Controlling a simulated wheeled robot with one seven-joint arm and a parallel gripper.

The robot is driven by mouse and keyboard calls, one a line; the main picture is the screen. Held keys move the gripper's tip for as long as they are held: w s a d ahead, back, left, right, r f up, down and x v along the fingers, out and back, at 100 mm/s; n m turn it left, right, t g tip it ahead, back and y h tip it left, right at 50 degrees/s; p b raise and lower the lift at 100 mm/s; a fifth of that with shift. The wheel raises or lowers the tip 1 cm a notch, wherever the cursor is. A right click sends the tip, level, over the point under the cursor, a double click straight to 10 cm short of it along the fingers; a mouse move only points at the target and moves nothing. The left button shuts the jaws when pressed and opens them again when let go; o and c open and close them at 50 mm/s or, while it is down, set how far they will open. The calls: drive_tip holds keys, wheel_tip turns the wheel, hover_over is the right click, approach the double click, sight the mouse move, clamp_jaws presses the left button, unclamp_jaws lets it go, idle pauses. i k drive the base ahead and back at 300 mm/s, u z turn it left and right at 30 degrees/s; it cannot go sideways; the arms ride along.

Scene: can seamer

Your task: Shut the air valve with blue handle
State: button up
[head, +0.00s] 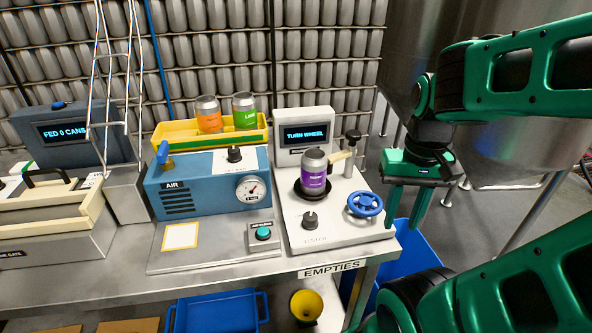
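The air valve's blue handle (162,152) stands up, roughly vertical, at the left top corner of the blue AIR box (208,200). A small brass body (169,164) shows beside its lower end. The box has a black knob (234,154) on top and a round white gauge (252,189) on its front; I cannot read the gauge exactly. My gripper (406,222) is at the right, beyond the seamer's right edge and far from the valve. Its two green fingers point down, apart, with nothing between them.
The seamer (340,225), displaying "TURN WHEEL", stands between my gripper and the AIR box, with a purple can (313,171) and a blue handwheel (365,204). A yellow tray (180,133) with two cans is behind the box. A wire chute (110,80) rises left of the valve.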

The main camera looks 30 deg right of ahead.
sight(162, 157)
drive_tip(key=k, duration=1.3)
drive_tip(key=u, duration=0.55)
drive_tip(key=i, duration=1.7)
drive_tip(key=z, duration=0.3)
